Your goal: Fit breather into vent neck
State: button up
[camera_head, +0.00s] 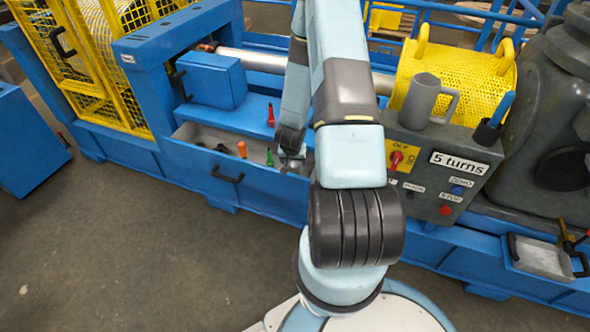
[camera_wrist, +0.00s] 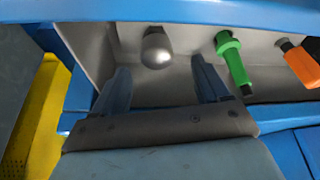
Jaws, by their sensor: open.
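My gripper (camera_wrist: 160,72) is open and empty in the wrist view, its two dark fingers apart and pointing into a grey-lined drawer. A rounded metallic grey piece (camera_wrist: 156,48) stands just beyond the fingertips, roughly between them and not gripped; it may be the breather, but I cannot tell for sure. In the head view my gripper (camera_head: 291,151) is low over the right part of the open drawer (camera_head: 208,134), and its fingers are largely hidden. I cannot make out the vent neck; a dark grey housing (camera_head: 550,90) stands at the far right.
A control box (camera_head: 440,165) carries a grey mug (camera_head: 421,100). The floor in front is clear.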

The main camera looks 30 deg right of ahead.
aim_at(295, 163)
jog(key=shift+x, duration=2.55)
jog(key=shift+d, duration=0.15)
jog(key=shift+c, duration=0.3)
jog(key=shift+r, duration=0.1)
jog(key=c, duration=1.1)
jog(key=shift+r, duration=0.1)
